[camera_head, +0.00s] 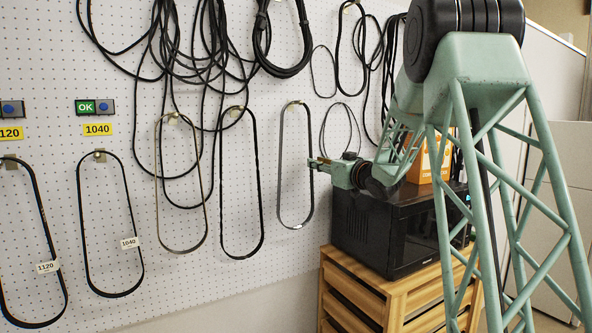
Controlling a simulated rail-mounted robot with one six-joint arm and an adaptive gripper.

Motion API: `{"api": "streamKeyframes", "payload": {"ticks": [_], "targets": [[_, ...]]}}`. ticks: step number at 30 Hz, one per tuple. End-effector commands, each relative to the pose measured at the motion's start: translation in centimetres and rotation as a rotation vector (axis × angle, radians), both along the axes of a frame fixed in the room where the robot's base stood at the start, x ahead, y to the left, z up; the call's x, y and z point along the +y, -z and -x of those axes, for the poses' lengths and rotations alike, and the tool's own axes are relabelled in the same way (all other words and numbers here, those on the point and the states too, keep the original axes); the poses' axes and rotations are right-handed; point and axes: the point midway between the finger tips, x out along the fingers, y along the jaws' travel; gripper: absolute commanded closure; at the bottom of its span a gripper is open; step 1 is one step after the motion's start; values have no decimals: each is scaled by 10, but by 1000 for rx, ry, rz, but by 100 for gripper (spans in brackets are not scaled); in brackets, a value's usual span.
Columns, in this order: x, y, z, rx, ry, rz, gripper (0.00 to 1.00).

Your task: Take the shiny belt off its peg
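A grey belt with bright glints (297,227) hangs as a long loop from a peg (293,104) on the white pegboard. It looks like the shiny belt. A brownish-grey belt (182,251) and a black belt (241,257) hang to its left from their own pegs. My gripper (313,164) comes in from the right, with its fingertips at the right strand of the shiny belt, below the peg. The tips overlap the strand in this view. I cannot tell whether they are shut on it or only beside it.
A black microwave (375,231) stands on a slatted wooden cabinet (402,297) just below my gripper, with an orange box (427,160) on top. Black cables (187,65) hang above and left. Belts labelled 1040 (129,243) and 1120 (47,267) hang at the left.

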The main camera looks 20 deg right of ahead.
Motion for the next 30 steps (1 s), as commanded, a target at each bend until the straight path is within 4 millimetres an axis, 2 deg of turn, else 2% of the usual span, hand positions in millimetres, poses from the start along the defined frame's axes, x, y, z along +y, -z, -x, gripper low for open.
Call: {"api": "streamKeyframes", "payload": {"ticks": [15,30], "targets": [[3,0,-43,0,0,0,81],[4,1,-46,0,0,0,81]]}}
